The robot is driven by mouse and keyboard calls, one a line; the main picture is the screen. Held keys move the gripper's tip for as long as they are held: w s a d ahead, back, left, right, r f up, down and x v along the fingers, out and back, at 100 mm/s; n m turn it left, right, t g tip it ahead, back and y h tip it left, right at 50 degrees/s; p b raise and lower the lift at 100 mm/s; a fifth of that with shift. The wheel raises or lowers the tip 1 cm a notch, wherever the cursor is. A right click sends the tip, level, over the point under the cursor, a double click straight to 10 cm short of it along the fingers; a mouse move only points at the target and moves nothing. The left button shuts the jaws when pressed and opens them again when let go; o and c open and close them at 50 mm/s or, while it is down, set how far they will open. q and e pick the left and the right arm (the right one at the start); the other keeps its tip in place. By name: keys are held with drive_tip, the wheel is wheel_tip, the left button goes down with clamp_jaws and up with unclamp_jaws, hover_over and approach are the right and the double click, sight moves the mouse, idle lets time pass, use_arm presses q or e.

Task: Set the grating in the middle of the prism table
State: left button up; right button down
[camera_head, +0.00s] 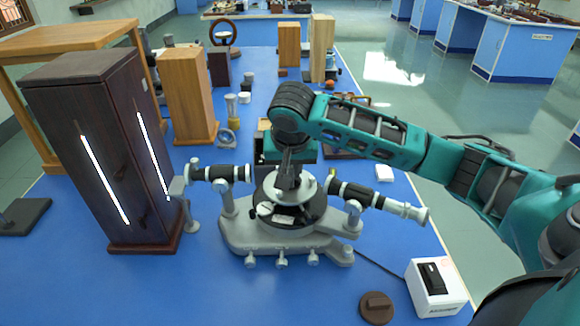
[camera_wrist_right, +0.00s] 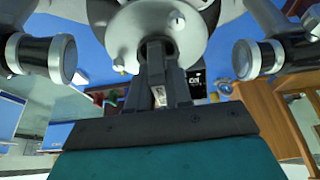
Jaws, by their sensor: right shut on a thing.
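The spectrometer's prism table (camera_head: 309,187) is a pale round disc above the dark centre of the grey spectrometer (camera_head: 250,235). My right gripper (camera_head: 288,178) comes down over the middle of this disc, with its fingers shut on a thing. In the right wrist view the fingers (camera_wrist_right: 157,62) point at the pale prism table (camera_wrist_right: 118,38). The held thing, presumably the grating, is mostly hidden by the fingers, and I cannot tell whether it touches the disc. My left gripper is not in view.
The collimator (camera_head: 220,173) and telescope (camera_head: 385,202) flank the table closely. A tall dark lamp housing (camera_head: 100,150) with bright slits stands left. A white switch box (camera_head: 436,287) and brown round piece (camera_head: 376,307) lie front right. Wooden blocks (camera_head: 190,95) stand behind.

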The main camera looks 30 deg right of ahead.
drive_tip(key=shift+f, duration=0.1)
drive_tip(key=c, duration=1)
unclamp_jaws()
drive_tip(key=shift+c, duration=0.2)
drive_tip(key=v, duration=1.2)
